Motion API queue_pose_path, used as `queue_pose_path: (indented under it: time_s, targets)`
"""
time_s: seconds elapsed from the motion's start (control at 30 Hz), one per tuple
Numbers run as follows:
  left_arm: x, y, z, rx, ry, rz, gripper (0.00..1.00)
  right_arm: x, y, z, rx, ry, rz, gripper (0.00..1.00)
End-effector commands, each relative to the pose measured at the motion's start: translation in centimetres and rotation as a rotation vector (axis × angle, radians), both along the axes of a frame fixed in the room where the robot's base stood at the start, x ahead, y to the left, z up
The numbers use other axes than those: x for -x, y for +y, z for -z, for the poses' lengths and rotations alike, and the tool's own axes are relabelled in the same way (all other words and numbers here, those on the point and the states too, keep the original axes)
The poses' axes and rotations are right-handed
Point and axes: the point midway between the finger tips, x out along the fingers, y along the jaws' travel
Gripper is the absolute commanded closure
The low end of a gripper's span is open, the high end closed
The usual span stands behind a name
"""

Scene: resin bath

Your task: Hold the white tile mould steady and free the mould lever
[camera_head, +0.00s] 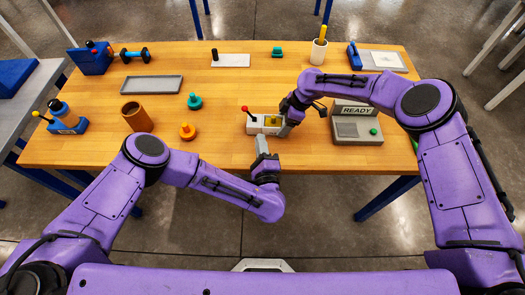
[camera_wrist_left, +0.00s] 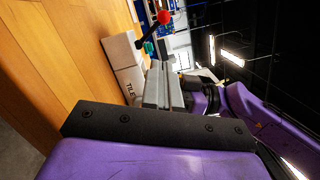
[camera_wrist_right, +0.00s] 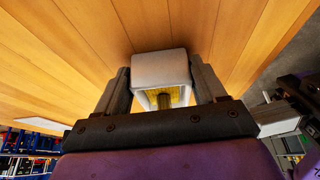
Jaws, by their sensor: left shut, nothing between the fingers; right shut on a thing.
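The white tile mould (camera_head: 256,129) sits on the wooden table near its front edge, with a yellow area on its top. The mould lever (camera_head: 245,108), black with a red knob, rises at its left end; it also shows in the left wrist view (camera_wrist_left: 164,17). My right gripper (camera_head: 285,125) is shut on the mould's right end; in the right wrist view its fingers flank the white body (camera_wrist_right: 160,64). My left gripper (camera_head: 262,146) is shut and empty just in front of the mould; in the left wrist view its fingers (camera_wrist_left: 157,84) are together beside the mould, apart from the lever.
A grey device with a READY sign (camera_head: 357,125) stands close to the right. An orange knobbed piece (camera_head: 187,131), a green one (camera_head: 194,101) and a brown cup (camera_head: 137,116) stand to the left. A grey tray (camera_head: 152,85) lies behind. The table behind the mould is clear.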

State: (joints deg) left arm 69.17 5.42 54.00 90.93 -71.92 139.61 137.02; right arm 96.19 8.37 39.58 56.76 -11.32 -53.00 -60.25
Motion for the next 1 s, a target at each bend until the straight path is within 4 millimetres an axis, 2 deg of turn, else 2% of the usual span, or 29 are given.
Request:
queue_pose_path:
  time_s: [0.1,0.2,0.57,0.6,0.67,0.9,1.0]
  targets:
    - [2.3,-0.5,0.1,0.001,0.000,0.003,1.00,0.0,0.0,0.0,0.000,0.000,0.000,0.76]
    - [3.4,-0.6,0.2,0.001,-0.002,0.002,1.00,0.0,0.0,0.0,0.000,0.000,0.000,0.76]
    - [4.1,-0.7,0.3,0.000,0.001,0.000,1.00,0.0,0.0,0.0,0.000,-0.001,0.001,0.76]
    - [4.1,-0.7,0.3,0.000,0.001,0.000,1.00,0.0,0.0,0.0,0.000,-0.001,0.001,0.17]
    - [4.1,-0.7,0.3,0.000,0.001,0.000,1.00,0.0,0.0,0.0,0.000,-0.001,0.001,0.00]
    - [4.0,-0.7,0.3,0.000,0.001,0.000,1.00,-0.1,-0.1,-0.2,0.000,-0.001,0.001,0.00]
    - [4.0,-0.7,0.3,0.000,0.001,0.000,1.00,-0.2,-0.5,-1.2,0.000,-0.004,0.003,0.00]
